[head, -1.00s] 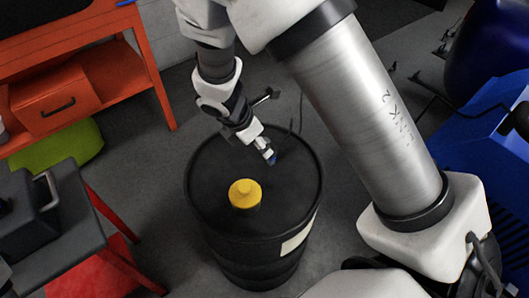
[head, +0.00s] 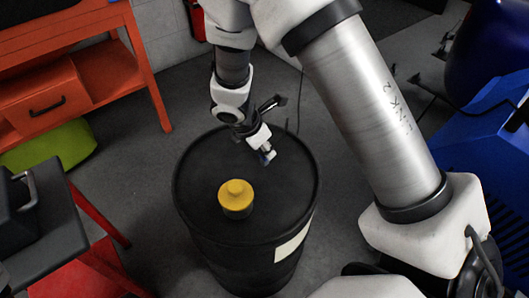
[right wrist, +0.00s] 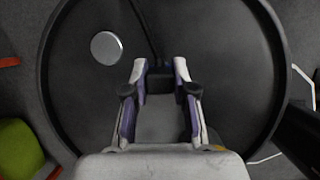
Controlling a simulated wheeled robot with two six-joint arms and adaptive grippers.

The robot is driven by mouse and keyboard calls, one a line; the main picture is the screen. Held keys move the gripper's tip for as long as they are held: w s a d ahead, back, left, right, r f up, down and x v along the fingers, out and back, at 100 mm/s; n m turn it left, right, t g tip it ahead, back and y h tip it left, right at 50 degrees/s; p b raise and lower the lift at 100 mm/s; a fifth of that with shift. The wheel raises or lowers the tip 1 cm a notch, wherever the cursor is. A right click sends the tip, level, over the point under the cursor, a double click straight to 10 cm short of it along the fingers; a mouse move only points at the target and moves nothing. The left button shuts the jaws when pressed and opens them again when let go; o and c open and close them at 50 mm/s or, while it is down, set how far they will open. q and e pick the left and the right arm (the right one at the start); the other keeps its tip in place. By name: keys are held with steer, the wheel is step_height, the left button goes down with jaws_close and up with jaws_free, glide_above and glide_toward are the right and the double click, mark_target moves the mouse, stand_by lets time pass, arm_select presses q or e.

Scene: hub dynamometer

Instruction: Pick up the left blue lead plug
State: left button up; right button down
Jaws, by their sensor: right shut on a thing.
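My right gripper (head: 268,156) is over the top of a black drum (head: 220,160), toward its far right side. In the right wrist view the gripper (right wrist: 160,85) has its fingers shut on a small dark block with a dark cable running away from it, which I take to be the blue lead plug (right wrist: 160,82). Most of the plug is hidden between the fingers. I cannot tell whether the plug touches the drum top. My left gripper is not in view.
A yellow knob (head: 236,193) stands on the drum top. A round grey disc (right wrist: 106,47) shows in the right wrist view. An orange workbench (head: 85,85) is at left, a blue machine (head: 480,145) at right. Grey floor is clear around the drum.

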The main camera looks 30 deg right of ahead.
step_height(320, 180, up, 10)
steer(key=p, duration=0.4)
steer(key=shift+f+p, duration=0.15)
steer(key=shift+p, duration=0.2)
stand_by(0.3)
